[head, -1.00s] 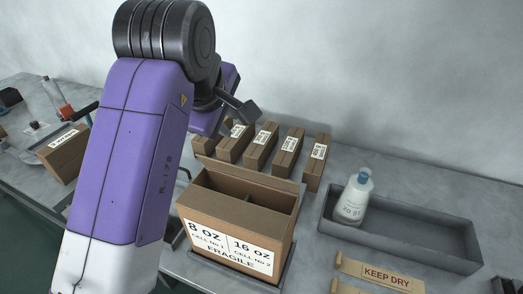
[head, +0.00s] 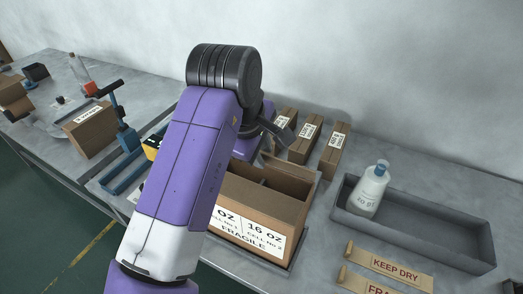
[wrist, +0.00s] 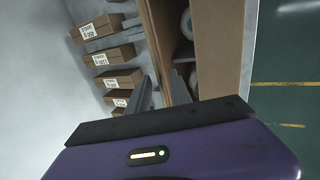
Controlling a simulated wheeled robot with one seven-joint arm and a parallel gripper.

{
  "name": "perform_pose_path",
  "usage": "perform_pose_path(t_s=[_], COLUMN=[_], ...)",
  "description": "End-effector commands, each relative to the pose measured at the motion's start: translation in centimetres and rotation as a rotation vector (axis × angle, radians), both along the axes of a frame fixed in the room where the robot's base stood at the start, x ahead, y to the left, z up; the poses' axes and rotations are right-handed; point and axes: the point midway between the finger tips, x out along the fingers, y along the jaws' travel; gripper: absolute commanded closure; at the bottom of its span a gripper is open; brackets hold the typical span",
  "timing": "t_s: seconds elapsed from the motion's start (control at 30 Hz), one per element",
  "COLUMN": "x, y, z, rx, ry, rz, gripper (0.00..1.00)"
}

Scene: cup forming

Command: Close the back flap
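The open cardboard box (head: 273,212), marked 16 OZ and FRAGILE, stands on the table, its left part behind my arm. Its back flap (head: 292,168) stands up along the rear edge, tilted backward. In the wrist view the box (wrist: 218,50) is at the right, with round pale items (wrist: 187,24) inside, and the flap (wrist: 168,45) runs along its left side. My gripper (wrist: 160,92) is open near the flap, its two fingers apart. Whether the flap lies between the fingers or touches them is unclear. In the head view my arm hides most of the gripper (head: 280,132).
Several small labelled cartons (head: 334,150) stand behind the box. A grey tray (head: 440,240) holding a white bottle (head: 367,191) is at the right. A blue stand (head: 128,140) and another carton (head: 92,130) are at the left.

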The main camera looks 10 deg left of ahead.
Motion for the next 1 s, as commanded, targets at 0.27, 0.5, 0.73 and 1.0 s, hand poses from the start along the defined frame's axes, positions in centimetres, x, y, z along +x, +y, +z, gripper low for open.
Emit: perform_pose_path(t_s=[0.27,0.5,0.73,1.0], x=[0.04,0.04,0.03,0.03], y=[0.00,0.00,0.00,-0.01], z=[-0.11,-0.10,-0.09,-0.09], rx=[0.000,0.000,0.000,0.000], ry=[0.000,0.000,0.000,0.000], rz=[0.000,0.000,0.000,0.000], gripper=[0.80,1.00,1.00,1.00])
